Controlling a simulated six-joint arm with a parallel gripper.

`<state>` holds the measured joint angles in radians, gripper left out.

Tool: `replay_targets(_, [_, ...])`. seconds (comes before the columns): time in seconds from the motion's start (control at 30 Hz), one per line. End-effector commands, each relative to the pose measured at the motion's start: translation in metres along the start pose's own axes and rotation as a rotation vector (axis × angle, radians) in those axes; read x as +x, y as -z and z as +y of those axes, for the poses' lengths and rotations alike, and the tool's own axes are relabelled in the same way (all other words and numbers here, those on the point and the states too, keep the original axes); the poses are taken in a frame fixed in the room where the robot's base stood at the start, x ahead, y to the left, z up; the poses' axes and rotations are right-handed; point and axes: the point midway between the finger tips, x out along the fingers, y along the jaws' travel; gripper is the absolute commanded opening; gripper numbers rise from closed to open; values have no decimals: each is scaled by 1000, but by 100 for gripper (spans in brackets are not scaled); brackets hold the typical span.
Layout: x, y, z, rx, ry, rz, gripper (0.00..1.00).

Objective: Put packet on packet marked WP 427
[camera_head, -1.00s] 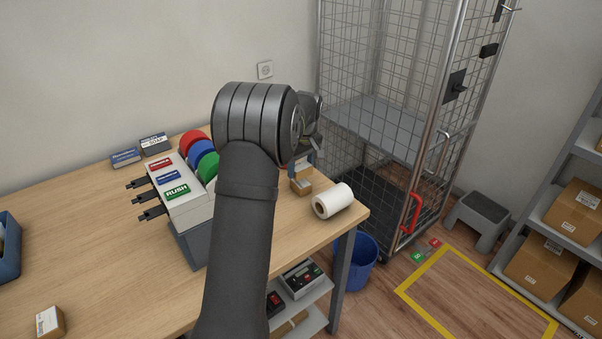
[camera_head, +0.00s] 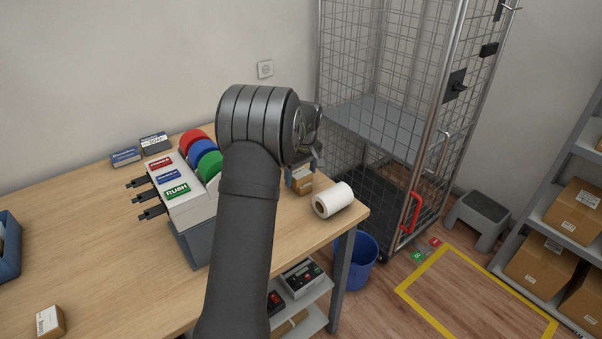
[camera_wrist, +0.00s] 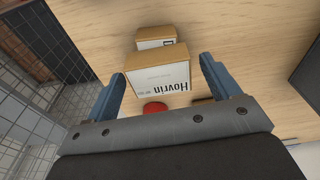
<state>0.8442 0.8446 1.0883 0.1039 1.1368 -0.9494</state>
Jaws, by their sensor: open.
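A small cardboard packet with a white label reading "Hovrin" (camera_wrist: 160,78) lies between the fingers of my gripper (camera_wrist: 163,69) in the wrist view. The fingers are open, with a gap on both sides of it. A second, smaller-looking packet (camera_wrist: 155,33) is just beyond it, partly covered by it; I cannot tell whether they touch or are stacked. In the head view these packets (camera_head: 302,187) sit near the table's right end, under my gripper, partly hidden. Another packet with a white label (camera_head: 50,321) lies at the table's front left. I cannot read WP 427 on any packet.
A white roll (camera_head: 333,200) lies right of the packets near the table edge. A dispenser with red, blue and green rolls (camera_head: 187,195) stands left of my arm. A wire cage trolley (camera_head: 385,120) stands beyond the table. The table's left middle (camera_head: 90,240) is clear.

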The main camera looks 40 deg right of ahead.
Motion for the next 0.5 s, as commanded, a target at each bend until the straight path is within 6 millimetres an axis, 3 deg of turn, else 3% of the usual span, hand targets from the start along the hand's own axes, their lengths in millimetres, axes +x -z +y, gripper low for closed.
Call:
replay_targets(0.17, [-23,1,1,0,-4,3,82])
replay_targets(0.5, [-94,0,1,0,-3,2,82])
